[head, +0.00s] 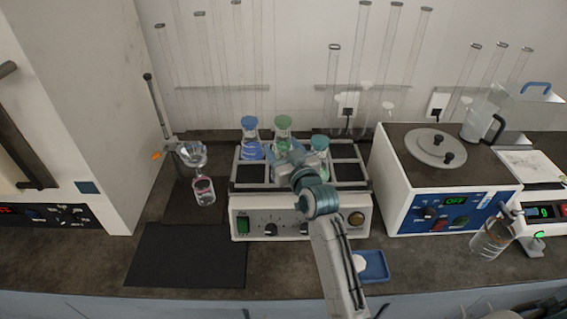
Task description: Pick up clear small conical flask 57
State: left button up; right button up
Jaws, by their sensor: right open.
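A flask with a green cap (283,124) stands in the rack on top of the shaker, and its lower body is partly hidden by my right gripper. A flask with a blue cap and blue liquid (251,150) stands to its left, and a flask with a teal cap (320,146) to its right. I cannot read any number, so I cannot tell which is flask 57. My right gripper (284,158) is open over the rack, close to the green-capped flask; I cannot tell whether it touches. My left gripper is not in view.
The shaker (290,216) has knobs and a green switch in front. A funnel (192,154) hangs over a small vessel (204,191) at left. A white heated bath (440,187) and a clear glass vessel (491,240) are at right. A dark mat (187,256) lies bare.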

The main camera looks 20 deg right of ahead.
jog(key=shift+w+a+f, duration=0.1)
jog(key=shift+w, duration=0.75)
jog(key=shift+s, duration=0.1)
jog(key=shift+c, duration=0.9)
grip_shut()
